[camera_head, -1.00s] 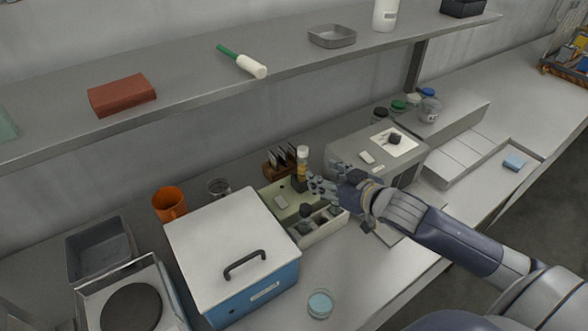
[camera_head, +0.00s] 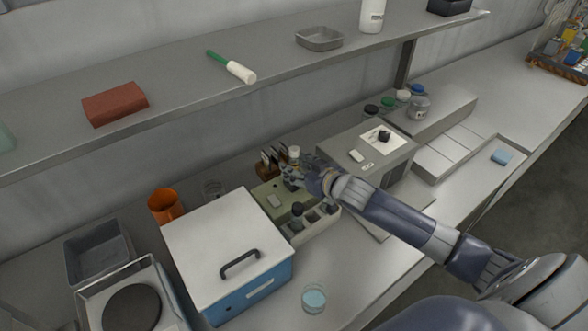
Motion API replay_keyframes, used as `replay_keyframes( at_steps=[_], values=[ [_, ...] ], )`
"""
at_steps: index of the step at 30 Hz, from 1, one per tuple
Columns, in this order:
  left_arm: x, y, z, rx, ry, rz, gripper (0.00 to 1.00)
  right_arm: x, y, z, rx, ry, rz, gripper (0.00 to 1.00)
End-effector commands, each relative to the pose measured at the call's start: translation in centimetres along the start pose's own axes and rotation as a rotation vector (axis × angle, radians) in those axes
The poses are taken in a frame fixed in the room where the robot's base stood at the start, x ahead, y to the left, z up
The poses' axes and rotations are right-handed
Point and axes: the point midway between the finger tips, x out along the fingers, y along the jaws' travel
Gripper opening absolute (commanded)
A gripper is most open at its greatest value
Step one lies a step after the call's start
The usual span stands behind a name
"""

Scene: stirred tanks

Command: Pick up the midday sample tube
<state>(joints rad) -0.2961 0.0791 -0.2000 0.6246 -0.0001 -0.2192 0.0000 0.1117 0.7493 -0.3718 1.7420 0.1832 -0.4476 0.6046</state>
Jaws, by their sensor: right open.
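A small tube with a pale cap (camera_head: 294,151) stands upright at the pale green device (camera_head: 271,203) in the middle of the bench. No label on it is readable, so I cannot tell whether it is the midday one. My right gripper (camera_head: 290,178) is open at the tube, just below its cap. Its fingers hide the tube's lower part. I cannot tell whether they touch it. My left gripper is not in view.
A brown rack (camera_head: 269,160) stands just behind. A blue box with a white lid (camera_head: 228,250) is to the left, and a grey instrument (camera_head: 352,148) to the right. A small dish (camera_head: 314,298) lies near the front edge. The shelf (camera_head: 200,85) overhangs the back.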

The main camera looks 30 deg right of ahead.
Motion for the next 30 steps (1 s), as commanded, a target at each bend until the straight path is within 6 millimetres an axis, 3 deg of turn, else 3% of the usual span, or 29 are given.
replay_keyframes(
  at_steps=[10,16,26,30],
  values=[
    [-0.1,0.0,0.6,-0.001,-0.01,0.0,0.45,0.6,-0.1,0.0,-0.001,0.0,-0.001,0.47],
    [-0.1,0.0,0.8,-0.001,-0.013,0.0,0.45,0.5,0.0,0.0,-0.001,0.0,-0.001,0.02],
    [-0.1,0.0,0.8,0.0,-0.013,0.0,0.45,0.5,0.0,-0.2,-0.001,0.001,0.0,0.0],
    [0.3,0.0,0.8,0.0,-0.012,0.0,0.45,-0.1,0.0,-1.8,-0.003,0.005,0.0,0.0]
  ],
)
